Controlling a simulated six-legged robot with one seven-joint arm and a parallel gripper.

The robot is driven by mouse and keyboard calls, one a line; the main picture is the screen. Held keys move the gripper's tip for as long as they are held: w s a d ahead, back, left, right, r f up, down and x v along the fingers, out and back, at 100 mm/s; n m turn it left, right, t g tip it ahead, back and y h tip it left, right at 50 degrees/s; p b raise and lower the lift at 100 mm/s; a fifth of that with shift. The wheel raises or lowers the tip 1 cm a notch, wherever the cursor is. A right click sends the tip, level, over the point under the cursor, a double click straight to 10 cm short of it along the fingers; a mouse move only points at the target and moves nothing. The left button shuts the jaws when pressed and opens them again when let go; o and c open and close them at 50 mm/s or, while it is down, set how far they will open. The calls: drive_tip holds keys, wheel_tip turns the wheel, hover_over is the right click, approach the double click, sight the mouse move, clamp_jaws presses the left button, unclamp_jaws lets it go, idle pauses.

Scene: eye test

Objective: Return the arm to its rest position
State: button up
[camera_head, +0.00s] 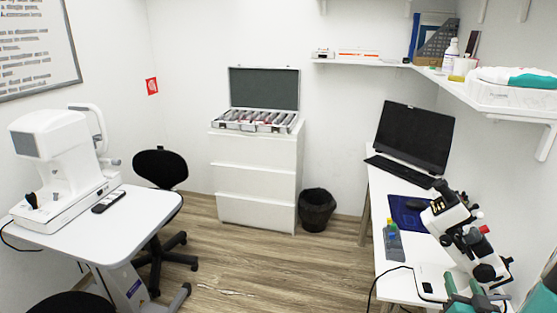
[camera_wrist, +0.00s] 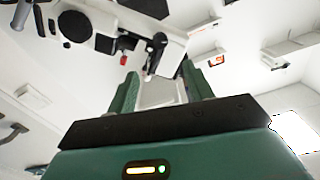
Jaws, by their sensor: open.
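My gripper (camera_wrist: 160,88) shows in the wrist view with its two green fingers spread apart. No object is held between them; a pale surface shows through the gap. A white and black instrument (camera_wrist: 85,25) fills the upper left of that view, beyond the fingertips. In the head view, green parts that look like my arm show at the lower right corner, close to a white and black optical instrument (camera_head: 458,222) on the right-hand desk (camera_head: 395,262). Most of my arm is outside that view, so its full pose cannot be told.
On the right desk are a monitor (camera_head: 414,138), a keyboard (camera_head: 399,171) and a small grey-green device (camera_head: 392,240). A shelf (camera_head: 490,97) runs above. A white cabinet (camera_head: 255,180) holds an open lens case (camera_head: 264,88). A bin (camera_head: 317,209) stands beside it. The middle floor is clear.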

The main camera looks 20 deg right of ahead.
drive_tip(key=w+a+r+n+g+y, duration=0.25)
drive_tip(key=w+a+r, duration=0.2)
drive_tip(key=a, duration=0.45)
drive_tip(key=w+a+r+n+g+y, duration=0.1)
drive_tip(key=w+a+r+n+g, duration=0.2)
drive_tip(key=w+a, duration=0.45)
drive_tip(key=s+a+r+n+g+y, duration=0.1)
drive_tip(key=s+a, duration=0.5)
drive_tip(key=a, duration=0.6)
drive_tip(key=s+a+r+n+g+y, duration=0.2)
drive_tip(key=s+a, duration=0.5)
drive_tip(key=a, duration=0.5)
drive_tip(key=r+g+y, duration=0.1)
drive_tip(key=y, duration=0.1)
drive_tip(key=shift+s+a+y, duration=0.2)
drive_tip(key=shift+a+y, duration=0.15)
drive_tip(key=shift+a, duration=0.05)
drive_tip(key=shift+d+r, duration=0.1)
